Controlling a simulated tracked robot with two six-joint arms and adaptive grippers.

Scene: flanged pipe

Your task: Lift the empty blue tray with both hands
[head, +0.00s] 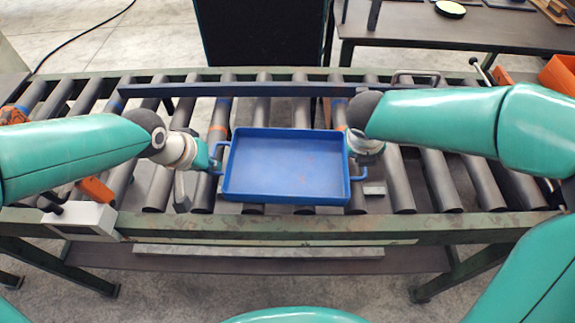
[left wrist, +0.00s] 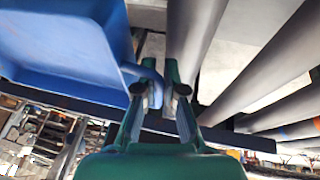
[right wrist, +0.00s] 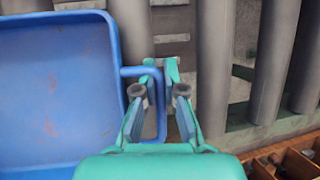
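The empty blue tray (head: 287,168) lies flat on the rollers, with a loop handle at each short side. My left gripper (head: 214,168) is at the left handle (head: 222,145). In the left wrist view the fingers (left wrist: 160,72) are apart, with the handle (left wrist: 155,92) between them and a gap beside it. My right gripper is mostly hidden behind its own wrist in the head view. In the right wrist view its fingers (right wrist: 161,70) are open, with the right handle (right wrist: 161,110) between them. The right handle also shows in the head view (head: 361,174).
The roller conveyor (head: 435,180) has green side rails and a blue bar (head: 290,89) behind the tray. A small grey metal block (head: 374,188) lies right of the tray. A grey box (head: 80,219) sits at the front left. A dark table (head: 450,28) stands behind right.

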